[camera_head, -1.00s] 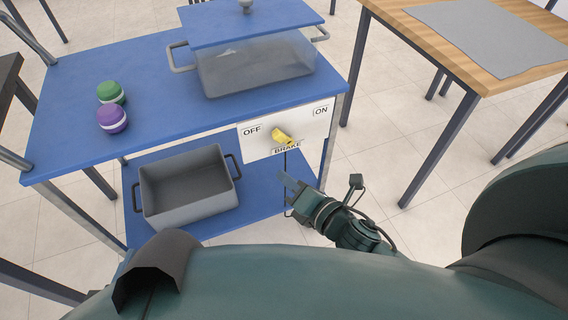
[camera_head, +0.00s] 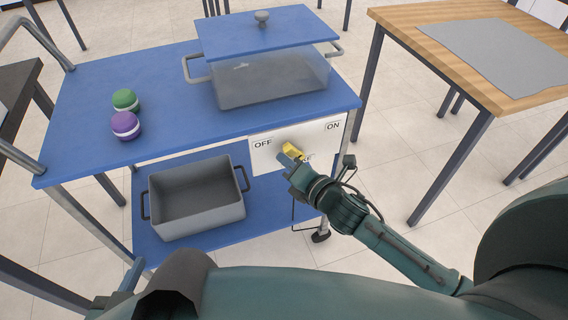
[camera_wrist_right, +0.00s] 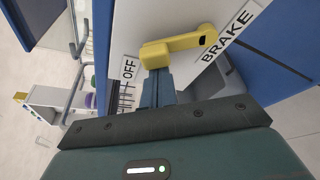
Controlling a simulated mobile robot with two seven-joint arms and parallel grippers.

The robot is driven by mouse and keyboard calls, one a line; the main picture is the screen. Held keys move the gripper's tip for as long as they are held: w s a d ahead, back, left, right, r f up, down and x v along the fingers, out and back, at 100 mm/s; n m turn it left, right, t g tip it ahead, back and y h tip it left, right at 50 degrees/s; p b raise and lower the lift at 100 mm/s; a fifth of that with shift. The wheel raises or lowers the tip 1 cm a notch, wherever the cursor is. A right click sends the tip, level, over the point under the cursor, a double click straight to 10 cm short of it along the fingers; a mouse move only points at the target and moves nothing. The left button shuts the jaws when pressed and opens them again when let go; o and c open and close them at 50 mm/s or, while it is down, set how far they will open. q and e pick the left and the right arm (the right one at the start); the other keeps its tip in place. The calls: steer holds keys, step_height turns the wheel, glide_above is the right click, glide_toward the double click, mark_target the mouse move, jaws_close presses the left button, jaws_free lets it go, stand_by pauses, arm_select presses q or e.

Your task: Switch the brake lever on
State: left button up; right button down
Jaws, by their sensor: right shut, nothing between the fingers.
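The yellow brake lever (camera_head: 292,151) is on a white panel (camera_head: 263,158) at the cart's front, between the OFF and ON labels. In the right wrist view the lever (camera_wrist_right: 178,47) has one end near the OFF label (camera_wrist_right: 128,70) and the other near the word BRAKE. My right gripper (camera_head: 291,164) is at the lever and partly covers it. Its fingers (camera_wrist_right: 158,88) are shut and empty, with the tips at the lever's OFF-side end; I cannot tell whether they touch. My left gripper (camera_head: 127,283) shows only in part at the lower left.
A wooden table (camera_head: 440,40) stands to the right, with bare floor between.

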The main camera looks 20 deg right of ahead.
mark_target(294, 150)
steer(key=shift+d+r+m, duration=0.15)
steer(key=shift+m, duration=0.15)
steer(key=shift+d+r+m+t+y+p, duration=0.3)
steer(key=shift+d+r+m+y+p, duration=0.15)
steer(key=shift+m, duration=0.45)
steer(key=shift+d+r+m+t+y, duration=0.2)
steer(key=shift+d+m, duration=0.15)
steer(key=shift+m, duration=0.25)
steer(key=shift+d+r+m+t+y, duration=0.1)
steer(key=shift+d+m+t+y, duration=0.15)
steer(key=shift+m, duration=0.35)
steer(key=d+m, duration=0.1)
steer(key=m, duration=0.1)
steer(key=d+m+t, duration=0.1)
steer(key=m, duration=0.1)
steer(key=shift+w+d+r, duration=0.1)
steer(key=shift+d+r, duration=0.1)
steer(key=shift+d+f+m+t, duration=0.1)
steer(key=shift+d+m+t, duration=0.4)
steer(key=shift+m, duration=0.7)
steer(key=shift+d+m+t, duration=0.35)
steer(key=shift+d+m, duration=0.15)
steer(key=shift+m, duration=0.7)
steer(key=shift+d+h, duration=0.15)
steer(key=shift+h, duration=0.15)
